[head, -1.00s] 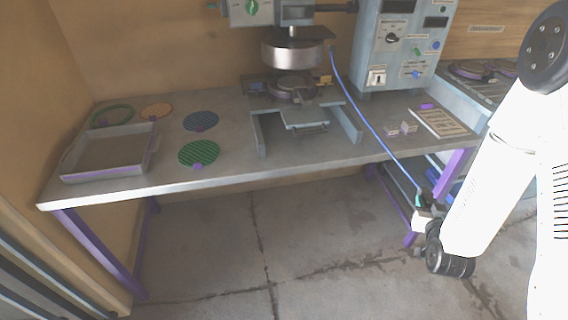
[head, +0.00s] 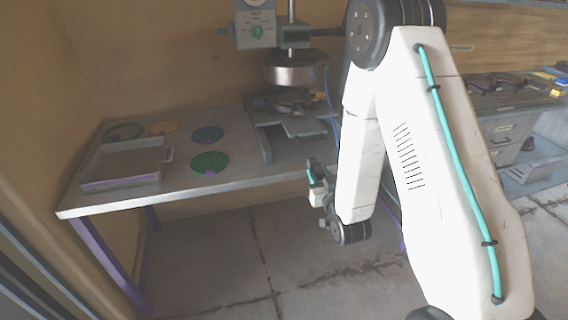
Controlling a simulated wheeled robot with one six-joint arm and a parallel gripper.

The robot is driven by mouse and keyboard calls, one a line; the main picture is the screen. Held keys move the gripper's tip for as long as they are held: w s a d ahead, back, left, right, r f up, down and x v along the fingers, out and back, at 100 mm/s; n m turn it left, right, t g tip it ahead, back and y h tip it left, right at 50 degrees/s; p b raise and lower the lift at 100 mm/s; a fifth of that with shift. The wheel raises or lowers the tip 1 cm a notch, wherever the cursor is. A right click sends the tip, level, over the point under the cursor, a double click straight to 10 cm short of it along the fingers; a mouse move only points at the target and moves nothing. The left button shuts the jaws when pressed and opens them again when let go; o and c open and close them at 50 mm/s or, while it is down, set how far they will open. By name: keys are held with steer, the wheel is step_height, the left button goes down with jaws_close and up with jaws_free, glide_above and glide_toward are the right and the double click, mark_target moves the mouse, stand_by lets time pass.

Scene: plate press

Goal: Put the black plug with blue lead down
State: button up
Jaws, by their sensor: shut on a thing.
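The blue lead (head: 332,100) hangs from beside the press head and passes behind my arm. Its lower end is hidden in this view.
The grey bench (head: 230,187) carries an open tray (head: 88,185) at the left and several round discs, including a green one (head: 210,162). The press (head: 290,72) stands behind my gripper.

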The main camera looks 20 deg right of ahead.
glide_above(290, 166)
steer(key=shift+f, duration=2.4)
steer(key=shift+f, duration=0.15)
steer(key=o, duration=1)
steer(key=shift+s, duration=0.1)
